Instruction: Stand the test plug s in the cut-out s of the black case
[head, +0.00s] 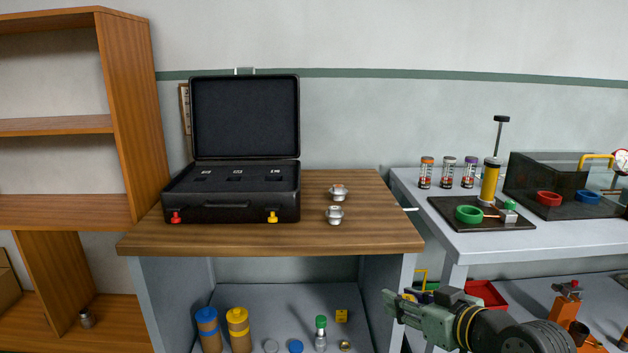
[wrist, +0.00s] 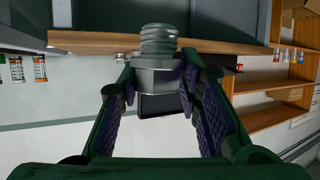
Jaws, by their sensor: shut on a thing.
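My gripper (head: 392,302) is at the lower right in the head view, in front of and below the wooden tabletop's right end. In the wrist view my gripper (wrist: 156,88) is shut on a grey metal plug (wrist: 155,74), gripping its hex body, with the threaded end sticking out beyond the fingertips. No letter is readable on it. The black case (head: 240,212) stands open on the wooden table, lid upright. Its dark foam has several small white labels (head: 238,171), too small to read. Two similar silver plugs (head: 338,192) (head: 335,215) stand right of the case.
The wooden tabletop (head: 375,240) is clear at the front right. A white table (head: 425,190) with a pump stand and jars is at the right. A wooden shelf (head: 125,120) stands left. Bottles and caps (head: 238,330) sit under the wooden table.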

